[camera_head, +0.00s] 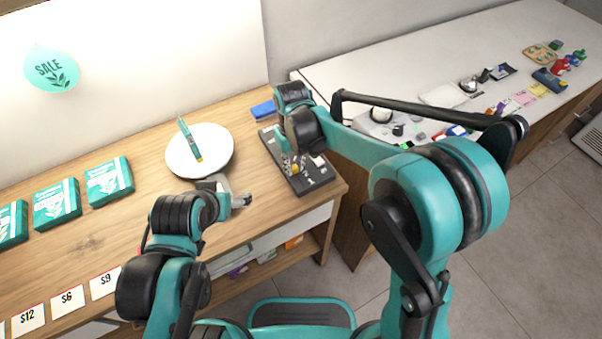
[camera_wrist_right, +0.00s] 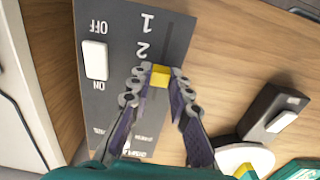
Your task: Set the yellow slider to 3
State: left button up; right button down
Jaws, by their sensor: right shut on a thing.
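The dark slider panel (camera_wrist_right: 118,25) lies on the wooden counter; it also shows in the head view (camera_head: 312,181). The yellow slider (camera_wrist_right: 160,76) sits in its track, just below the "2" in the wrist view, where the marks read upside down. The "1" is farther up; no "3" can be made out, and the fingers cover part of the panel. My right gripper (camera_wrist_right: 160,84) is shut on the yellow slider, one finger on each side. My left gripper (camera_head: 232,192) hangs near the plate, away from the panel; its finger gap is unclear.
The panel has a white ON/OFF switch (camera_wrist_right: 95,60). A white plate (camera_head: 177,160) with a teal, yellow-tipped item stands left of the panel. A blue item (camera_head: 263,109) lies behind. Teal boxes (camera_head: 108,181) line the left counter. A white counter (camera_head: 440,60) with small goods is at right.

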jog(key=shift+w+a, duration=0.25)
jog(key=shift+w, duration=0.15)
jog(key=c, duration=1.4)
grip_release()
notch_tip(320, 180, up, 12)
